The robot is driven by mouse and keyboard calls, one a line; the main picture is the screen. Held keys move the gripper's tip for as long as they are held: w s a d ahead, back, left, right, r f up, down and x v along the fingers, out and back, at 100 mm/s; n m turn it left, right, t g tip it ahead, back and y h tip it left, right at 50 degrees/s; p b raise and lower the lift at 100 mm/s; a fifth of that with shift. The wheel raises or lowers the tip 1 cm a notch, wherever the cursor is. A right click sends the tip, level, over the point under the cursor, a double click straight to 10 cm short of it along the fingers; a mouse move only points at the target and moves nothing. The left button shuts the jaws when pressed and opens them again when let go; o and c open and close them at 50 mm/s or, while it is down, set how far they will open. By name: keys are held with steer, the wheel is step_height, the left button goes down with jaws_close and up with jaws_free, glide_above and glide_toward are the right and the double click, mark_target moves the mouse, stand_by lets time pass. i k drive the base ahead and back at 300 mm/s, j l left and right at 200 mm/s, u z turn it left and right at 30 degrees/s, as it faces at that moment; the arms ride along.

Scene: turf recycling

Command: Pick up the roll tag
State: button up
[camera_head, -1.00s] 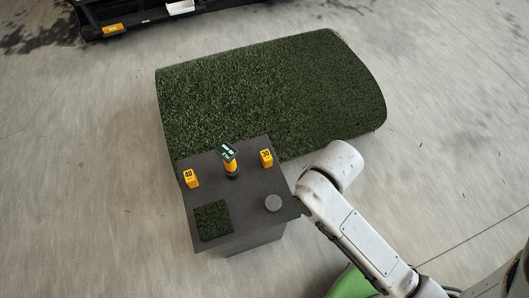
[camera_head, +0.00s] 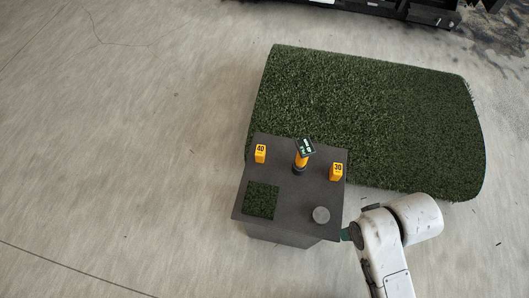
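Two small yellow blocks with black numbers stand on a dark grey stand (camera_head: 299,207). The one marked 40 (camera_head: 260,153) is at the back left, and the one marked 30 (camera_head: 336,172) is at the right edge. I cannot tell which of them is the roll tag. My white arm (camera_head: 391,255) comes in at the lower right, beside the stand's right front corner. My gripper does not show in this view.
A green turf square (camera_head: 262,200) and a grey round disc (camera_head: 321,215) lie on the stand's front part. A large turf piece (camera_head: 375,115) lies behind and right of the stand. A dark rack (camera_head: 432,14) is at the top. The concrete floor is clear at left.

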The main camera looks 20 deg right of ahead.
mark_target(260, 152)
steer(key=i+l+u, duration=0.1)
steer(key=i+l, duration=0.2)
steer(key=i, duration=0.15)
steer(key=i+l, duration=0.35)
steer(key=i+j+u, duration=0.05)
